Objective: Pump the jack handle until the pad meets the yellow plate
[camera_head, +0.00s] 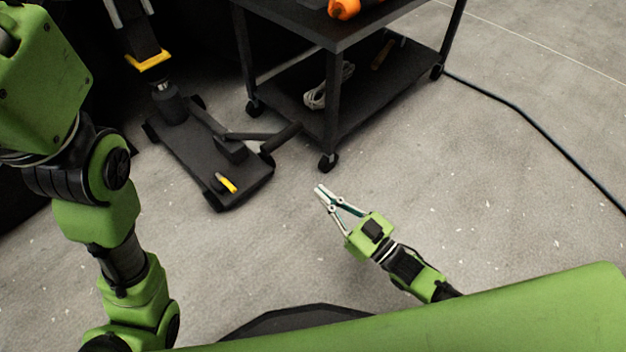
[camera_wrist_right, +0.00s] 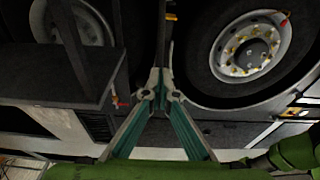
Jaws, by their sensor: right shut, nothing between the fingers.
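The black floor jack (camera_head: 205,160) lies on the concrete left of the cart. Its round pad (camera_head: 166,90) is at the far end, below the yellow plate (camera_head: 148,61). A dark gap seems to show between pad and plate. The dark jack handle (camera_head: 283,137) slants out to the right and ends close to the cart's near leg. My right gripper (camera_head: 320,190) is shut and empty over the floor, to the right of the jack and below the handle's end, touching neither. It also shows in the right wrist view (camera_wrist_right: 160,78). My left gripper is out of view.
A dark two-shelf cart (camera_head: 335,35) on casters stands behind the handle, with an orange item (camera_head: 344,9) on top. A black cable (camera_head: 540,135) crosses the floor at right. A yellow lever (camera_head: 227,183) sits on the jack. The wrist view shows a large wheel (camera_wrist_right: 250,48).

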